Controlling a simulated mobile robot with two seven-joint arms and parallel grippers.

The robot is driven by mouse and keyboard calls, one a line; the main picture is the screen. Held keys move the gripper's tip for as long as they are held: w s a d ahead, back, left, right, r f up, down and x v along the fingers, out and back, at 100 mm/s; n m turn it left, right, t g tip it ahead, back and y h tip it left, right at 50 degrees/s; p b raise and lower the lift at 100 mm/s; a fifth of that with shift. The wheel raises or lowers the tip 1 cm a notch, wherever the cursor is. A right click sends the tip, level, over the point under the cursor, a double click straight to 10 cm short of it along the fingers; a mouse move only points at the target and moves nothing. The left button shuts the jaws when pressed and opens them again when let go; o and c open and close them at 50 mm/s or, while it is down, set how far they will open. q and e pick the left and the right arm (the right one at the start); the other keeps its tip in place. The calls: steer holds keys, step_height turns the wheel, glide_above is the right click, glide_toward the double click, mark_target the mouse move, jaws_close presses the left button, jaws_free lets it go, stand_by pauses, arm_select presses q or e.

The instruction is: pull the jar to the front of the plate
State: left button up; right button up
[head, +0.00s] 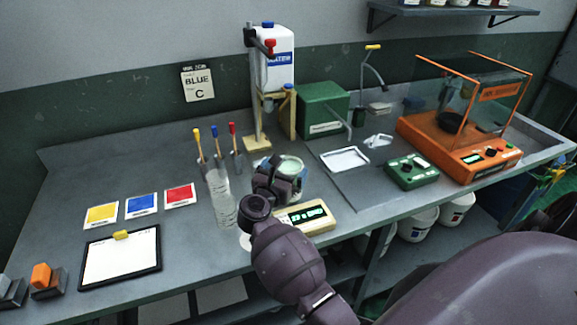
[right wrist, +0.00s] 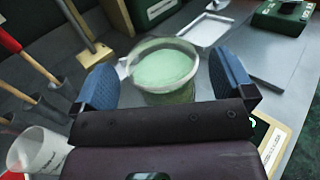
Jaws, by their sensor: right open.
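The jar (head: 292,166) is a clear round vessel with pale green contents, partly hidden behind my right gripper in the head view. The right wrist view shows the jar (right wrist: 164,72) from above, upright and open at the top. My right gripper (head: 275,180) is open, its blue-padded fingers (right wrist: 165,84) on either side of the jar with a visible gap at each side. A beige scale (head: 318,217) with a lit display is in front of the jar. Its plate is hidden by the gripper, so I cannot tell how the jar sits on it. My left gripper is not in view.
A stack of clear cups (head: 221,200) and brushes in holders (head: 216,160) stand left of the gripper. A stand with a white bottle (head: 280,58) and a green box (head: 323,108) are behind. A white tray (head: 345,159) lies to the right.

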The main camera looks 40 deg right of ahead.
steer(key=v, duration=0.7)
steer(key=shift+s+a+b, duration=0.2)
steer(key=shift+a+b, duration=0.15)
steer(key=shift+b, duration=0.1)
